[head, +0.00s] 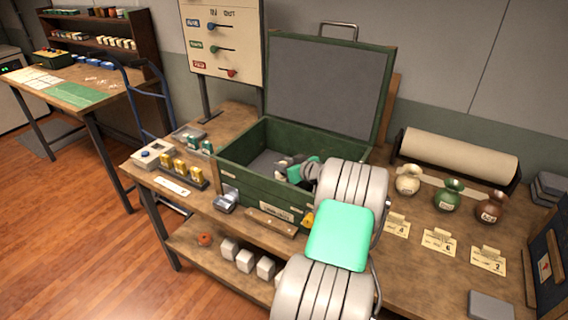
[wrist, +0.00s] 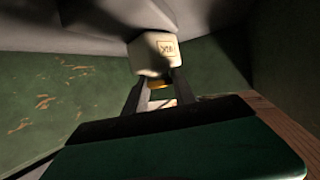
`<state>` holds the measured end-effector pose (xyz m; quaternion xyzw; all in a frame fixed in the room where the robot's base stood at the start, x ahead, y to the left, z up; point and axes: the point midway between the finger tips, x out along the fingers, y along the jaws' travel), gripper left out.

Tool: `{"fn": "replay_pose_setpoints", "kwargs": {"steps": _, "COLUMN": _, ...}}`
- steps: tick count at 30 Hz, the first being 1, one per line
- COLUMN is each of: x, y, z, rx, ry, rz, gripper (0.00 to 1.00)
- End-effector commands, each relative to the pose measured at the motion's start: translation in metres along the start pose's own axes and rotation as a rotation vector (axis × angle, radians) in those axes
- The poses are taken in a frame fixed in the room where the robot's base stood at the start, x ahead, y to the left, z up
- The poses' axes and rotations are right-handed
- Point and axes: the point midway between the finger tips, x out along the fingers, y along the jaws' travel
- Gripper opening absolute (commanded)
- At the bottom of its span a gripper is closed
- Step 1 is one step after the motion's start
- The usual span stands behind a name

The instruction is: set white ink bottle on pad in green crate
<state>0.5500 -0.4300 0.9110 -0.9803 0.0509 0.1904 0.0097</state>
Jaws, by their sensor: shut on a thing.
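The green crate (head: 262,190) stands open on the wooden bench, its lid raised behind it. My gripper (head: 286,166) reaches down inside the crate, near its right part. In the wrist view my gripper (wrist: 155,88) is shut on the white ink bottle (wrist: 152,57), which has a small dark label and a yellowish part between the fingers. A grey pad (head: 264,163) shows on the crate's floor, left of the gripper. Whether the bottle touches the pad cannot be told.
The crate's walls surround my gripper closely. Three round jars, cream (head: 408,180), green (head: 447,195) and brown (head: 490,207), stand to the right behind paper cards. Yellow-topped bottles (head: 181,168) stand in a holder left of the crate. A paper roll (head: 458,157) lies behind the jars.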

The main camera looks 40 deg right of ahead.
Motion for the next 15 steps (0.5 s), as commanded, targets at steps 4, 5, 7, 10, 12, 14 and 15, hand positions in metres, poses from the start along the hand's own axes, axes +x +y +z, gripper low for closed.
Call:
{"fn": "replay_pose_setpoints", "kwargs": {"steps": 4, "x": 0.0004, "y": -0.0001, "z": 0.0013, "rx": 0.0, "ry": -0.001, "rz": 0.0, "gripper": 0.32}}
{"fn": "replay_pose_setpoints", "kwargs": {"steps": 5, "x": 0.0003, "y": -0.0002, "z": 0.0008, "rx": 0.0, "ry": -0.001, "rz": 0.0, "gripper": 0.35}}
{"fn": "replay_pose_setpoints", "kwargs": {"steps": 7, "x": 0.0002, "y": -0.0002, "z": 0.0007, "rx": 0.0, "ry": -0.001, "rz": 0.0, "gripper": 0.4}}
{"fn": "replay_pose_setpoints", "kwargs": {"steps": 10, "x": 0.0002, "y": -0.0002, "z": 0.0006, "rx": 0.0, "ry": -0.001, "rz": 0.0, "gripper": 0.48}}
{"fn": "replay_pose_setpoints", "kwargs": {"steps": 12, "x": 0.0001, "y": -0.0002, "z": 0.0005, "rx": 0.0, "ry": -0.001, "rz": 0.0, "gripper": 0.53}}
{"fn": "replay_pose_setpoints", "kwargs": {"steps": 14, "x": 0.0001, "y": -0.0002, "z": 0.0005, "rx": 0.0, "ry": -0.001, "rz": 0.0, "gripper": 0.53}}
{"fn": "replay_pose_setpoints", "kwargs": {"steps": 15, "x": 0.0001, "y": -0.0002, "z": 0.0005, "rx": 0.0, "ry": -0.001, "rz": 0.0, "gripper": 0.53}}
